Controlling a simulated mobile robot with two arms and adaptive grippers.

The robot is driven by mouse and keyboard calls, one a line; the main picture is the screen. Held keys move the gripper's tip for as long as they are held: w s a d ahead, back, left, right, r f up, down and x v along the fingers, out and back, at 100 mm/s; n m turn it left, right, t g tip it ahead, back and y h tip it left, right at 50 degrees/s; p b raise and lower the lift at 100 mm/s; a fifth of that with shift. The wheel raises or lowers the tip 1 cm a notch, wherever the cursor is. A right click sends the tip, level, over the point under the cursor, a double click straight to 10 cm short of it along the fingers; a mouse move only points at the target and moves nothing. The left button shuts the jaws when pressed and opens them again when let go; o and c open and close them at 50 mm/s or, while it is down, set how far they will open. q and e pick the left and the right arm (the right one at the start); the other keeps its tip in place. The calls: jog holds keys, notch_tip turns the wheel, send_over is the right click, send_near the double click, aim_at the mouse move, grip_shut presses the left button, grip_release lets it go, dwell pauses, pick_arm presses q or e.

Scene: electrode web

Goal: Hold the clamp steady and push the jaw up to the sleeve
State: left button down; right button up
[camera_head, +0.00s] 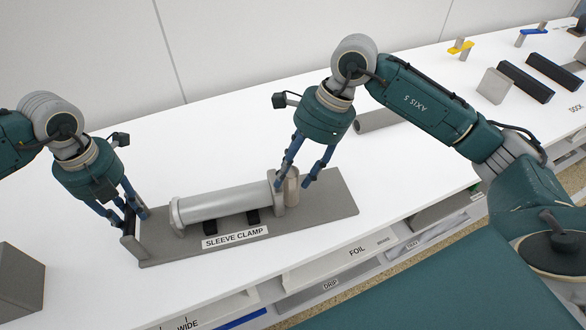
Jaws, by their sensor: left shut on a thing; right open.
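The sleeve clamp has a flat grey base (325,205) on the white table, labelled SLEEVE CLAMP. A grey cylindrical sleeve (225,200) lies lengthwise above the base on dark supports, with a round flange (176,216) at its left end. An upright grey jaw plate (279,199) stands at the sleeve's right end; any gap between them is too small to tell. A beige post (292,187) stands just right of it. My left gripper (131,215) is shut on the upright end plate (129,243) at the base's left end. My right gripper (295,182) is open, its fingers around the post.
A grey block (18,282) stands at the table's left front. A grey cylinder (376,121) lies behind my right gripper. Dark bars (524,81), a grey block (494,86) and small yellow (461,47) and blue parts are at far right. Labelled shelves (345,255) sit below the front edge.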

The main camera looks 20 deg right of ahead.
jog(key=shift+c, duration=0.5)
grip_shut()
jog(key=d, duration=0.4)
jog(key=shift+s+d, duration=0.1)
jog(key=shift+s, duration=0.05)
grip_release()
jog(key=shift+o, duration=0.5)
jog(key=shift+s, duration=0.1)
